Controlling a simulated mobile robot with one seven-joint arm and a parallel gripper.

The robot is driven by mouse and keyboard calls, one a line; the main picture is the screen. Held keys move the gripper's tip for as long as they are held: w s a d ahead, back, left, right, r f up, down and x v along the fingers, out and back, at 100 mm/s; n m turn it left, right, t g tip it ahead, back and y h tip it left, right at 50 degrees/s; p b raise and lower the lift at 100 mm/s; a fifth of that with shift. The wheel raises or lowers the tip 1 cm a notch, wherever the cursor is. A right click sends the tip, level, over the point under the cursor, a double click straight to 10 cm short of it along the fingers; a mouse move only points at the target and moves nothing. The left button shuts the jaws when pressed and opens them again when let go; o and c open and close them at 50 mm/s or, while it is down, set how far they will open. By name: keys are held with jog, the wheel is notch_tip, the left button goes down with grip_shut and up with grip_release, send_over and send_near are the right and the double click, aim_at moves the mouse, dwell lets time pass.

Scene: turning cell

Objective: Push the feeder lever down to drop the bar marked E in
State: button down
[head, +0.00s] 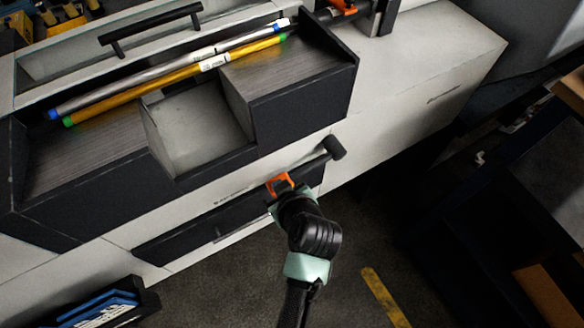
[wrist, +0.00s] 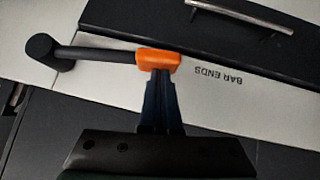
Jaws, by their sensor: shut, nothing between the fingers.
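Two bars lie slanting in the dark feeder tray (head: 300,97): a silver bar (head: 130,85) with blue ends and a yellow bar (head: 150,92) with green ends. Their white labels are too small to read, so I cannot tell which is E. My gripper (head: 282,189) is shut and empty. Its fingertips (wrist: 160,72) are at an orange block at the rod's inner end; I cannot tell if they touch the lever.
A dark drawer front (wrist: 150,25) with a metal handle (wrist: 240,14) is beside pale panel lettering "BAR ENDS" (wrist: 219,76). A bin with blue items (head: 100,308) stands at lower left. Dark shelving (head: 500,210) is at right. Floor (head: 390,225) between is open.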

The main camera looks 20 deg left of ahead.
notch_tip(320, 180, down, 2)
jog(key=shift+s+f+t+h+b, duration=0.1)
jog(key=shift+f+t+h+b, duration=0.2)
jog(key=shift+b, duration=0.35)
jog(key=shift+f+b, duration=0.5)
jog(key=shift+d+f, duration=0.1)
